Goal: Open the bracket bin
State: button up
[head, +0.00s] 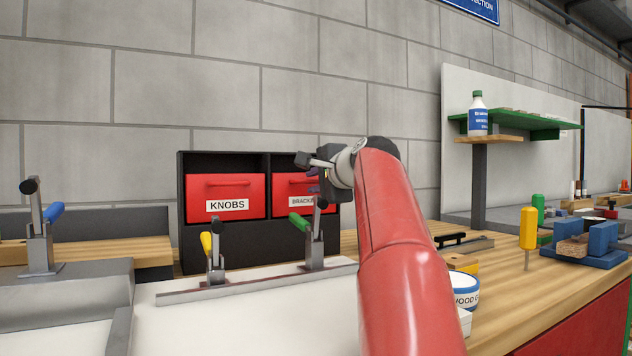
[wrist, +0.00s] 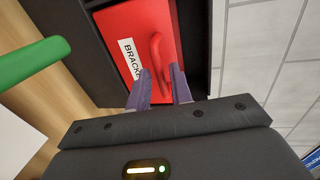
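The bracket bin is red with a white label. In the head view the bracket bin (head: 290,185) sits in the right bay of a black cabinet, partly hidden by my arm and gripper. In the wrist view the bin front (wrist: 118,25) fills the upper middle, with its red handle (wrist: 158,50) and part of the label (wrist: 130,62) showing. My gripper (wrist: 160,74) is open, its two purple fingers apart on either side of the handle's near end. I cannot tell whether they touch it. In the head view my gripper (head: 315,180) is in front of the bin.
A red KNOBS bin (head: 226,197) sits in the left bay of the black cabinet (head: 225,240). Toggle clamps with green (head: 299,222), yellow (head: 206,243) and blue (head: 53,212) handles stand in front. The green handle (wrist: 30,62) is close at the wrist view's left.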

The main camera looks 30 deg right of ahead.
grip_shut()
